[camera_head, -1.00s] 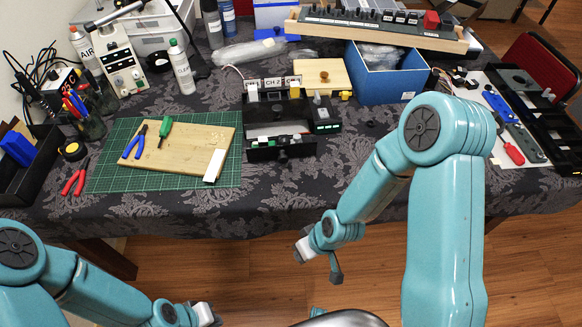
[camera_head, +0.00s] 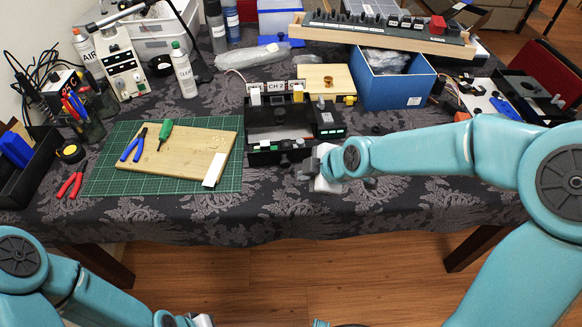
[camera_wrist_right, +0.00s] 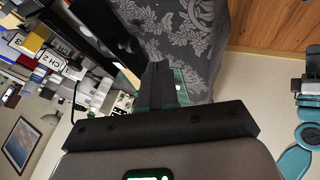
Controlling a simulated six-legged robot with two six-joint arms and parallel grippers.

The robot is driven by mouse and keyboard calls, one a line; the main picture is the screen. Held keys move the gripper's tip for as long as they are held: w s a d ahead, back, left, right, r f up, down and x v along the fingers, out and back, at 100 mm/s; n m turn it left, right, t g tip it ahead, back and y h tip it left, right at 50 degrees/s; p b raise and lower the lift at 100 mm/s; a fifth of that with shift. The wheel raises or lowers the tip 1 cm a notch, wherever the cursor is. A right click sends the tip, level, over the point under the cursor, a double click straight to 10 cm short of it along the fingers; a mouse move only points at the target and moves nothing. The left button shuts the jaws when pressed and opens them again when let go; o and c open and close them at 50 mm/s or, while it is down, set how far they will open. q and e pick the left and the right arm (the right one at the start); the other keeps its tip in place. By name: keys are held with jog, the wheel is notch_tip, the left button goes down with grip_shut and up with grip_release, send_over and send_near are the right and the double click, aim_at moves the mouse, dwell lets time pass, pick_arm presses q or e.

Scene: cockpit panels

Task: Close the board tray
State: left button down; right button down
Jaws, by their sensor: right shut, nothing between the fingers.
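The board tray (camera_head: 264,157) is the low black drawer at the front of a black instrument unit (camera_head: 328,119) in the head view. It stands pulled out toward me, with a green board strip and a dark knob along its front. My right gripper (camera_head: 308,166) is shut and empty at the tray's front right; I cannot tell if it touches. In the right wrist view its dark fingers (camera_wrist_right: 165,86) are together, with part of a black unit (camera_wrist_right: 108,28) at upper left. My left gripper (camera_head: 203,320) is at the bottom edge, mostly cut off.
A green cutting mat (camera_head: 100,180) with a wooden board (camera_head: 190,150), blue pliers and a green screwdriver lies left of the unit. A blue box (camera_head: 395,88) stands right of it. Bottles and a wooden-framed panel (camera_head: 390,30) are behind. The cloth's front strip is clear.

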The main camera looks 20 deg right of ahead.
aim_at(284, 151)
jog(key=p+x, duration=0.1)
jog(key=x, duration=0.6)
jog(key=shift+f, duration=0.2)
jog(key=w, duration=0.1)
jog(key=w+b, duration=0.1)
jog(key=shift+w+d+f, duration=0.1)
jog(key=shift+w+d, duration=0.1)
jog(key=shift+w, duration=0.15)
jog(key=shift+w+d, duration=0.15)
jog(key=shift+w, duration=0.55)
